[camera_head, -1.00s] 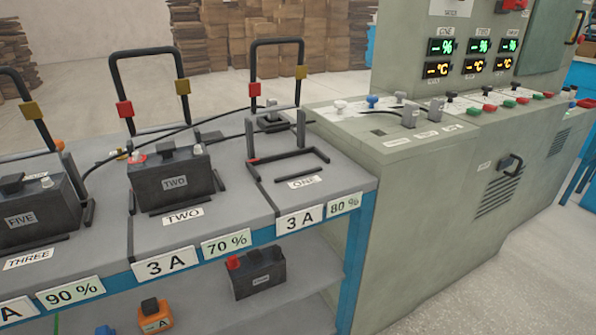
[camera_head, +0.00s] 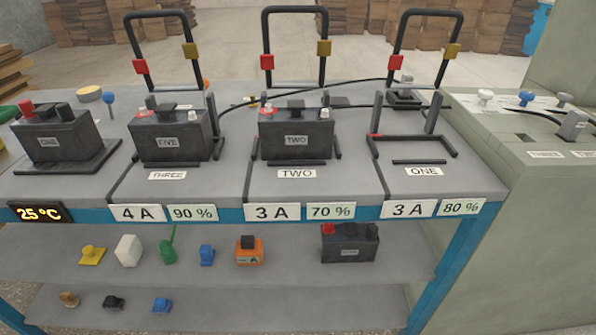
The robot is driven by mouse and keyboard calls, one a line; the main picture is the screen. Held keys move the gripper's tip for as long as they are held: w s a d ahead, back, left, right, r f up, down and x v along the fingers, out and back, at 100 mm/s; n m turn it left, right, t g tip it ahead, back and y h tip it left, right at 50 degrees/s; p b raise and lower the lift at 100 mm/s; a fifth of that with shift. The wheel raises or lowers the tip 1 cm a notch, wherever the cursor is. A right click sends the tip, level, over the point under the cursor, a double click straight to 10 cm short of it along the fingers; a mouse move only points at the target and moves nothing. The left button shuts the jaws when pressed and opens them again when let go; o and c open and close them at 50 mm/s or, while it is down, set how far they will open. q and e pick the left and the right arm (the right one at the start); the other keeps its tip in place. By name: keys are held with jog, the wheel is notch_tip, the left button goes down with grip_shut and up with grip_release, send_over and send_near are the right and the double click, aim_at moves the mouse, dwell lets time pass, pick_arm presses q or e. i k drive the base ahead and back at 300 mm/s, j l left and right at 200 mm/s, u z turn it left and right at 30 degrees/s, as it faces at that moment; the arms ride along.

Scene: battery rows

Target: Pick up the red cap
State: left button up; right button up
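Another red cap (camera_head: 327,229) sits on the left end of a black battery (camera_head: 349,249) on the shelf below, at the right. Neither of my grippers is in view.
The bench's right bay, labelled ONE (camera_head: 424,171), holds an empty black frame. Handles with red and yellow clamps (camera_head: 338,63) rise behind the bays. The shelf holds several small items, including an orange box (camera_head: 250,254). A grey-green console (camera_head: 520,180) stands at right.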

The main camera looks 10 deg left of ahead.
aim_at(26, 106)
jog(key=u, duration=1.75)
jog(key=i+j+z, duration=0.15)
jog(key=z, duration=0.3)
jog(key=i+j+z, duration=0.15)
jog(key=j+z, duration=0.3)
jog(key=l, duration=0.1)
